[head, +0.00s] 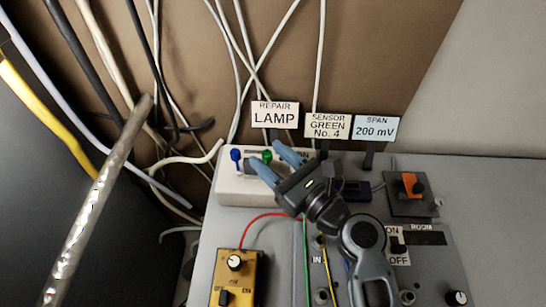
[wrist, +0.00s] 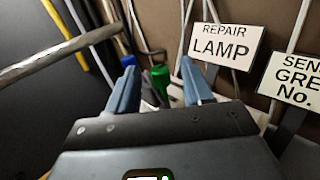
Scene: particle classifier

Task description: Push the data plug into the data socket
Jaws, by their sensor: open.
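My gripper (head: 264,155) is open over the white box (head: 228,185) at the back of the grey bench. In the wrist view my gripper (wrist: 158,70) has its two blue fingers apart. A green-topped piece (head: 267,155) stands between or just beyond the fingers; it also shows in the wrist view (wrist: 160,76). I cannot tell whether the fingers touch it. A blue-topped piece (head: 237,155) stands to its left, by the left finger in the wrist view (wrist: 127,61). No piece is readably marked as the data plug or data socket, so I cannot tell which they are.
Signs reading REPAIR LAMP (head: 275,115), SENSOR GREEN No. 4 (head: 327,126) and SPAN 200 mV (head: 375,130) stand behind the box. A yellow box (head: 238,278) with a knob stands in front. Cables hang at the left and behind. A metal rod (head: 95,205) crosses the left.

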